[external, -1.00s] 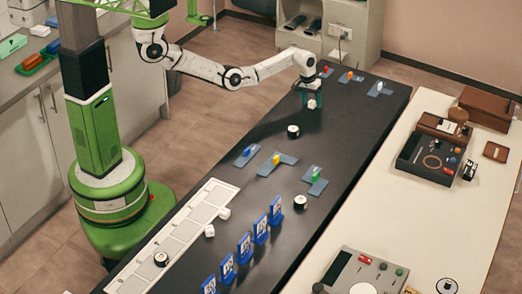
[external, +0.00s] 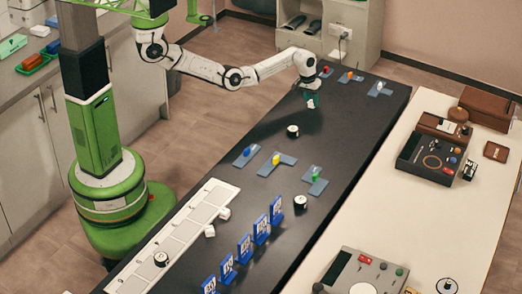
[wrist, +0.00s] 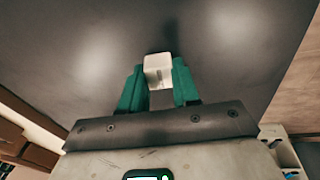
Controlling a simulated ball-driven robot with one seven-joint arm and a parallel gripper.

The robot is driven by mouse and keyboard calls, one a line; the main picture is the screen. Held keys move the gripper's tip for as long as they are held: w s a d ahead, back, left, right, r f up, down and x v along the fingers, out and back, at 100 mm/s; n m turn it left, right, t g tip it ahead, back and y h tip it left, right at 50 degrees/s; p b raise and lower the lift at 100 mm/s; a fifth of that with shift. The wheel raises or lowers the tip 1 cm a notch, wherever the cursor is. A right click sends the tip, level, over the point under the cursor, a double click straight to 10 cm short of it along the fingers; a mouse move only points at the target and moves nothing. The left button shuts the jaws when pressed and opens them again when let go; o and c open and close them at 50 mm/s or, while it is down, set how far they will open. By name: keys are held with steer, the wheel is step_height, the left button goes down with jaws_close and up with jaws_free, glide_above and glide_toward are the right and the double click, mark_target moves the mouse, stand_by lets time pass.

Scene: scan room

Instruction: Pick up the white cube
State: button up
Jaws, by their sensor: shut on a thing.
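My gripper (external: 312,100) is over the far end of the black table (external: 345,135), pointing down. In the wrist view its two green fingers (wrist: 159,88) are shut on a white cube (wrist: 158,66), which sits between the fingertips. In the external view the held cube is a small pale spot (external: 311,104) between the fingers, just above the table.
Grey pads with coloured pieces (external: 350,76) lie near my gripper, and more (external: 276,160) lie mid-table. Black-and-white round pieces (external: 293,131) stand on the table. Blue card stands (external: 261,229) line the near part. A cream counter (external: 400,200) runs along the right.

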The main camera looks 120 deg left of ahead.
steer(key=shift+r, duration=0.75)
steer(key=s+d+r+p, duration=0.7)
steer(key=s+d+r, duration=0.1)
steer(key=s+r, duration=0.3)
steer(key=shift+s+r, duration=0.2)
steer(key=shift+r, duration=0.05)
